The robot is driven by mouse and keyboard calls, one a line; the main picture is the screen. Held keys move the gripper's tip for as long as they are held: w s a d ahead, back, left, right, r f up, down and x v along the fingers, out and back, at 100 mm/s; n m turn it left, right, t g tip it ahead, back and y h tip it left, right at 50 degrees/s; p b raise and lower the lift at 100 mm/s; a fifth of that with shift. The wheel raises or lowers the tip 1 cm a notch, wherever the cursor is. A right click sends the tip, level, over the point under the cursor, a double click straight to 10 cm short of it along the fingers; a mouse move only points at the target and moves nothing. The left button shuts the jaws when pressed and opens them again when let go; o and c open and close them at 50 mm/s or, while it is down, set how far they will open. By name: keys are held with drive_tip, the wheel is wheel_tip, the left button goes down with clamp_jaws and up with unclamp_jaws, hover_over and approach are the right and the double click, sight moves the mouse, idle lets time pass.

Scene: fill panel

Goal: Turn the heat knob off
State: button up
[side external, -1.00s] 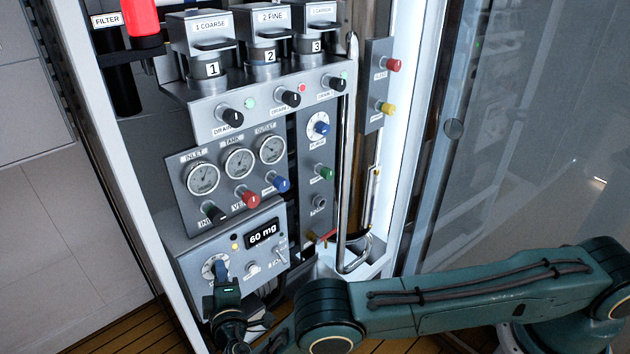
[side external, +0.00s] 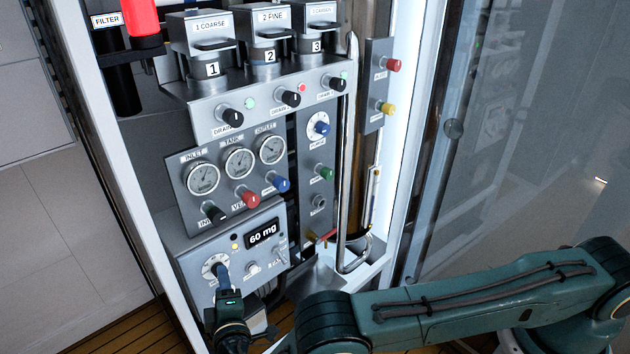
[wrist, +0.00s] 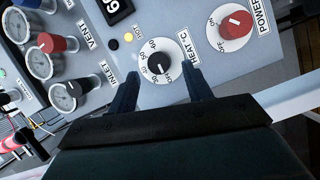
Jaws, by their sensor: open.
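The heat knob (wrist: 160,65) is a small black knob with a white mark, on a white numbered dial labelled HEAT °C in the wrist view. I cannot read its exact setting. In the side view its white dial (side external: 213,263) is partly hidden behind my gripper, at the lower left of the panel. My gripper (wrist: 161,73) is open, with one dark finger on each side of the dial and the knob between them. The fingers do not appear closed on the knob. My gripper (side external: 222,277) also shows in the side view, reaching up to the panel.
A red power knob (wrist: 235,24) sits close to the right of the heat dial. Red and black valve knobs (wrist: 58,43) stick out at the left. A 60 mg display (side external: 263,233) and a switch (side external: 280,250) are nearby. Gauges (side external: 239,162) are above.

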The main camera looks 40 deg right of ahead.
drive_tip(key=shift+v, duration=2.15)
